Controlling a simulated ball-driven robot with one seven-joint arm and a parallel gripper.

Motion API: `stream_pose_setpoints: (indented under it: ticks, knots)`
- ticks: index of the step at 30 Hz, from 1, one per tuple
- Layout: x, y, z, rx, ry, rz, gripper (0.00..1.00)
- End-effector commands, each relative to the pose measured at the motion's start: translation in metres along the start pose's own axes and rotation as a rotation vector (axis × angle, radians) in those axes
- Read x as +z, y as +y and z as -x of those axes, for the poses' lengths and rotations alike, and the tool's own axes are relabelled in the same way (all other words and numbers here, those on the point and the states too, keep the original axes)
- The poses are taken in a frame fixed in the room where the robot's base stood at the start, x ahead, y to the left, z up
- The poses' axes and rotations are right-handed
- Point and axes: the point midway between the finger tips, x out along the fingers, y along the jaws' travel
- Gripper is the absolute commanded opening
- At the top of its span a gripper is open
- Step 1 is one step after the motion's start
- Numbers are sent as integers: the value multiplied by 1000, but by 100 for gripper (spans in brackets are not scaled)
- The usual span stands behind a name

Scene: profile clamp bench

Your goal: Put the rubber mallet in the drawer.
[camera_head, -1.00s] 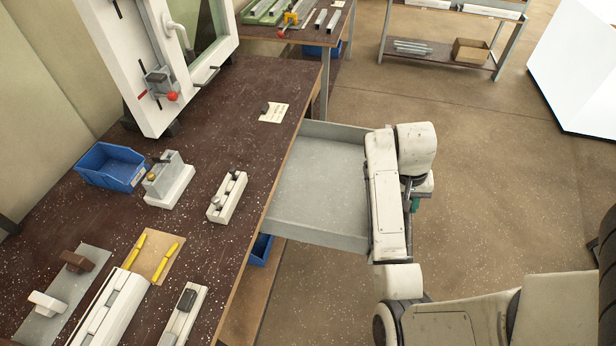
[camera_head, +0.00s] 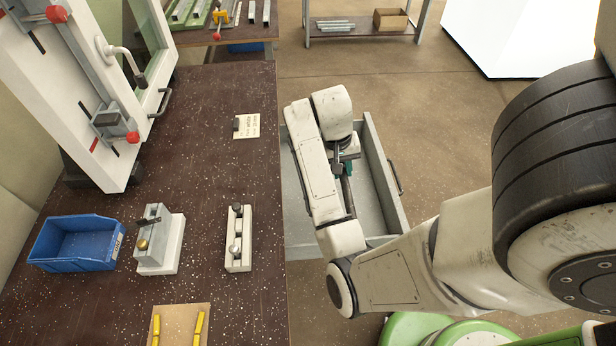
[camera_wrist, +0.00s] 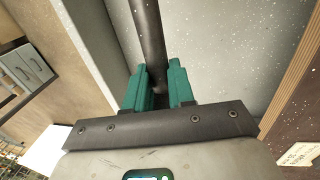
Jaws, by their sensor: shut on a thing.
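The drawer (camera_head: 368,205) is a grey open tray pulled out from the right side of the bench. My gripper (camera_head: 349,168) hangs over the drawer, partly hidden behind my arm. In the wrist view, its teal fingers (camera_wrist: 159,90) are shut on the dark, rod-like handle of the rubber mallet (camera_wrist: 149,38). The handle runs up out of the top of that view, and I cannot make out the mallet's head. The pale drawer floor (camera_wrist: 225,40) shows behind the handle. I cannot tell how high the mallet is above it.
The bench top (camera_head: 190,200) carries a blue bin (camera_head: 75,243), a grey-white clamp block (camera_head: 158,243), a narrow white fixture (camera_head: 238,240) and a small card (camera_head: 247,126). A tall white frame (camera_head: 85,90) stands at the left. Open floor (camera_head: 440,130) lies right of the drawer.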

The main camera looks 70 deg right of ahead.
Motion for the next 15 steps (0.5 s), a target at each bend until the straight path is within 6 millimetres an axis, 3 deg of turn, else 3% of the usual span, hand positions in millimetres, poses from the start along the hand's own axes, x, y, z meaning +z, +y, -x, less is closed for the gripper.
stream_pose_setpoints:
  ticks: [3, 12, 15]
  knots:
    - [-19, -12, -15, -5, 1, -5, 0]
    - [-71, -42, -26, -1, 0, -1, 0]
    - [-82, -52, -44, 0, -2, 2, 0]
